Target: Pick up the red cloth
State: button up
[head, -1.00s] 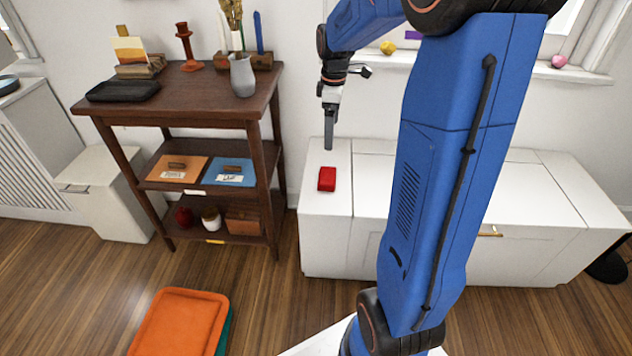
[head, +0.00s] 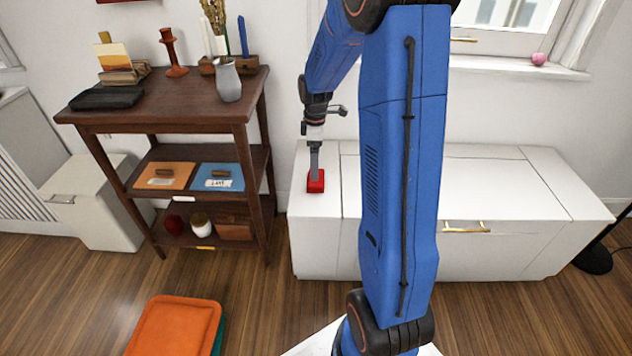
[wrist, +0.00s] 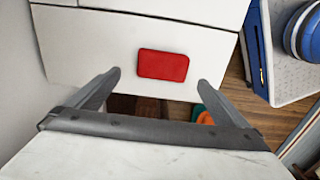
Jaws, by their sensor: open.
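The red cloth (head: 316,186) is a small folded red block lying on the left end of the white bench top (head: 470,180). It also shows in the wrist view (wrist: 163,65), lying flat just beyond the fingertips and roughly centred between them. My gripper (head: 315,172) points down at the cloth in the head view, its fingers overlapping the cloth's far part there. In the wrist view my gripper (wrist: 159,78) is open with a wide gap and nothing held. Whether the fingers touch the cloth cannot be told.
A dark wooden shelf (head: 160,125) with a grey vase (head: 228,80) stands left of the bench. The window sill (head: 510,67) runs behind the bench. An orange lid (head: 175,325) lies on the floor at the front. The bench top around the cloth is clear.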

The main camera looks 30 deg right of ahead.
jog(key=shift+s+f, duration=0.15)
jog(key=shift+f, duration=1.4)
jog(key=shift+s+f, duration=0.15)
jog(key=shift+f, duration=1.4)
jog(key=shift+c, duration=0.3)
jog(key=c, duration=1)
jog(key=shift+o, duration=0.2)
jog(key=shift+r, duration=0.1)
notch_tip(320, 180, up, 10)
